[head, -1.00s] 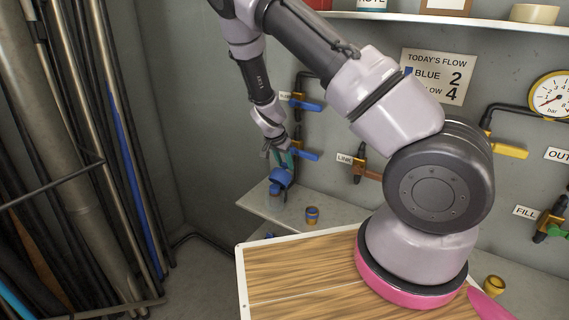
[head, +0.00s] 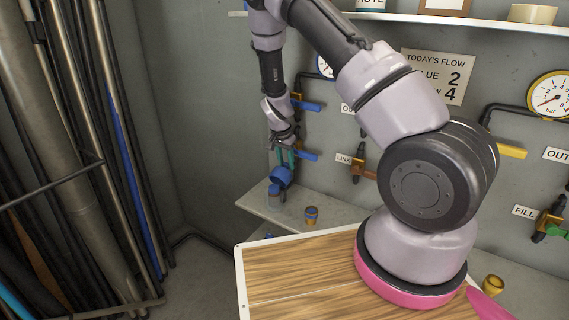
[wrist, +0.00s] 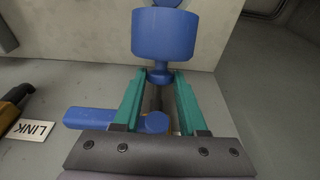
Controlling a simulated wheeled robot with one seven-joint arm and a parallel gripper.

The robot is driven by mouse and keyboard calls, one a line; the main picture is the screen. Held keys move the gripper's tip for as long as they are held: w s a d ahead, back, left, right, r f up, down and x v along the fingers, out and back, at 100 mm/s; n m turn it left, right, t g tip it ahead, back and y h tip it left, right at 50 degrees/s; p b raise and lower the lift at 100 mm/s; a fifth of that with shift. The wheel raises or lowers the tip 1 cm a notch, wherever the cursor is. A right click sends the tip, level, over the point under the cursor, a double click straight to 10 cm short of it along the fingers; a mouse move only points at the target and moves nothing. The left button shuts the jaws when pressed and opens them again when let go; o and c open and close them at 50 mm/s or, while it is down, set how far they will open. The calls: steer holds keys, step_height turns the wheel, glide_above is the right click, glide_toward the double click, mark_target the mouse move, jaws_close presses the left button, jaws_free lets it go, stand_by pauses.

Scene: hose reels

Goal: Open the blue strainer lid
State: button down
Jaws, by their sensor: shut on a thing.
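The blue strainer lid (head: 281,177) is a cup-like blue piece with a narrow knob. It is tilted at my gripper's tips. In the wrist view the lid (wrist: 165,36) shows as a wide blue cylinder ahead of the fingers. My gripper (wrist: 160,79), with teal fingers, is shut on the lid's knob; the gripper also shows in the head view (head: 284,158). A blue-topped fitting (head: 274,192), perhaps the strainer body, stands on the grey shelf just below and left of the lid. I cannot tell whether the two touch.
Blue valve levers (head: 307,156) stick out from the wall pipe close to my gripper; one lever (wrist: 88,118) lies beneath the fingers in the wrist view. Pipes and hoses fill the left.

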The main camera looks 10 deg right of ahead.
steer(key=shift+w+d+f, duration=0.1)
stand_by(0.3)
steer(key=shift+c, duration=2.4)
jaws_free()
steer(key=v, duration=1.1)
steer(key=shift+w+d, duration=0.15)
steer(key=shift+c, duration=0.3)
